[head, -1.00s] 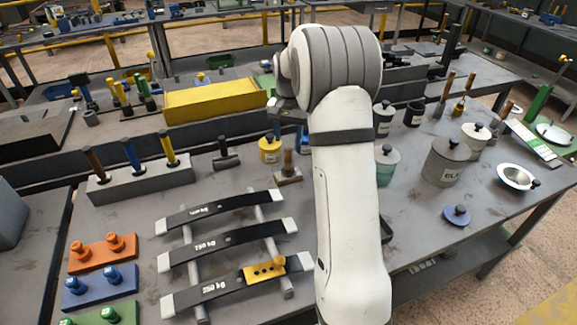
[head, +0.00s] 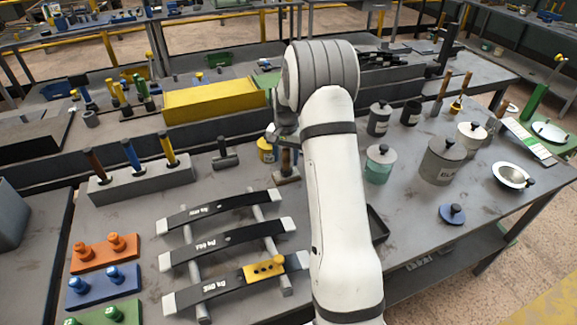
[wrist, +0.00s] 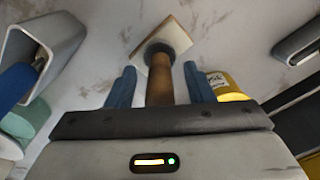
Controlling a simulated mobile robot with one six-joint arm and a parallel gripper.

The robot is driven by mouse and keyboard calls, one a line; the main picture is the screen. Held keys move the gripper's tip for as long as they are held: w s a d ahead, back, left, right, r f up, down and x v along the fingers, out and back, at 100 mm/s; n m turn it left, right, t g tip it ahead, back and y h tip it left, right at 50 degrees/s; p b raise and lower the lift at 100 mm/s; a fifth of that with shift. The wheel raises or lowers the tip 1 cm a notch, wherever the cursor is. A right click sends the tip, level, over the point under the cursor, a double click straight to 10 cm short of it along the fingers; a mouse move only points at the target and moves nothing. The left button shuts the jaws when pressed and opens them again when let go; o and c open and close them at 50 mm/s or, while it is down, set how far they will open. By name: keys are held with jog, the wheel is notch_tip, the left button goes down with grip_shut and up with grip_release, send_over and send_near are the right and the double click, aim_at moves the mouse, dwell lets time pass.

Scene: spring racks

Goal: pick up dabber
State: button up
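The dabber has a brown wooden handle with a dark collar on a pale square base (head: 287,179). It stands upright on the grey bench in the head view, just left of my arm. In the wrist view its handle (wrist: 160,82) rises between the two blue fingers of my gripper (wrist: 160,88). The fingers are open, with a gap on each side of the handle. In the head view my gripper (head: 282,132) is above the dabber and partly hidden by my arm.
A yellow pot (head: 266,150) stands close behind the dabber, near one finger in the wrist view (wrist: 226,86). Spring racks (head: 222,247) are in front. A teal jar (head: 379,165) stands right of my arm.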

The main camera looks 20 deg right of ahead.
grip_shut()
dwell(0.3)
jog(key=shift+r, duration=0.1)
